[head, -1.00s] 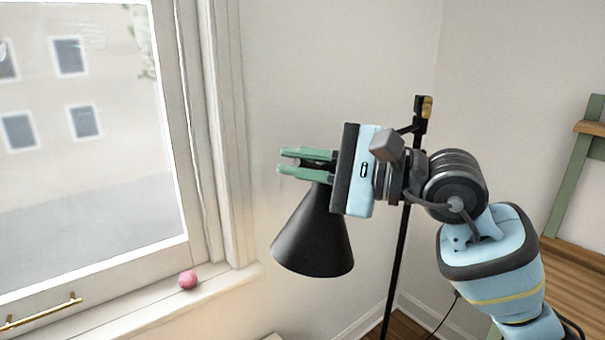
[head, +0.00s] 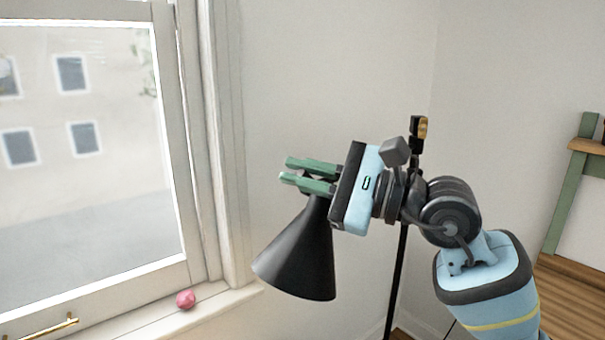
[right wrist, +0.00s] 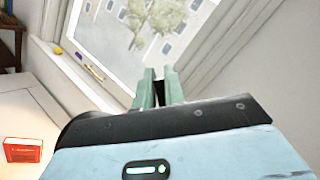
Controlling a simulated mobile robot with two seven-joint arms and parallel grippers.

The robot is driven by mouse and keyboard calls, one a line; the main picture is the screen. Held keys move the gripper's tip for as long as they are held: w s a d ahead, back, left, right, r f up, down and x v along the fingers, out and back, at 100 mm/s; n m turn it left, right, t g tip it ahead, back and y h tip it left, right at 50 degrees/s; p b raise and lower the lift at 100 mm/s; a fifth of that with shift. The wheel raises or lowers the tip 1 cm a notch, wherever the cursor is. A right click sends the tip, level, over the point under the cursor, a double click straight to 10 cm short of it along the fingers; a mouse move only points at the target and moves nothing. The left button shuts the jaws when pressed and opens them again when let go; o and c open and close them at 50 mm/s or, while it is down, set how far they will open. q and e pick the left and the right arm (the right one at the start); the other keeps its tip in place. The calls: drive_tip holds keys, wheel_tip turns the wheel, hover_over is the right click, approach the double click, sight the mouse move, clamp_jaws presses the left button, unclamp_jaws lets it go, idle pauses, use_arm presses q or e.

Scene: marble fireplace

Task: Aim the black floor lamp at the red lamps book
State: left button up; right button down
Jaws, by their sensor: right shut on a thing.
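The black floor lamp has a cone shade (head: 300,255) in the middle of the head view, its wide mouth pointing down and to the left. Its thin stand (head: 397,275) rises behind my right arm. My right gripper (head: 287,171) is shut at the narrow top of the shade; the exact hold is partly hidden by the green fingers. The fingers also show in the right wrist view (right wrist: 160,76). A red book (right wrist: 22,150), probably the lamps book, lies on a brightly lit pale surface at the left of the right wrist view. My left gripper is not in view.
A window (head: 85,130) with a sill (head: 220,301) is on the left, and a pink ball (head: 186,299) sits on the sill. A green and wooden piece of furniture (head: 570,185) stands at the right. Walls close in behind the lamp.

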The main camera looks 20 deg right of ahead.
drive_tip(key=c, duration=1.5)
unclamp_jaws()
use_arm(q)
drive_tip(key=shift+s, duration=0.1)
use_arm(e)
drive_tip(key=shift+d, duration=0.1)
drive_tip(key=shift+s+d+f, duration=0.1)
drive_tip(key=shift+s+d, duration=0.1)
drive_tip(key=shift+d, duration=0.05)
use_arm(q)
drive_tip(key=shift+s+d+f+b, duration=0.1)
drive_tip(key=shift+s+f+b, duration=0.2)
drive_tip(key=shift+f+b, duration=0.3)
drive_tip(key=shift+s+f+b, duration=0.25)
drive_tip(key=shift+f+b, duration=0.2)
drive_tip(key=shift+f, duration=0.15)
use_arm(e)
drive_tip(key=v, duration=0.7)
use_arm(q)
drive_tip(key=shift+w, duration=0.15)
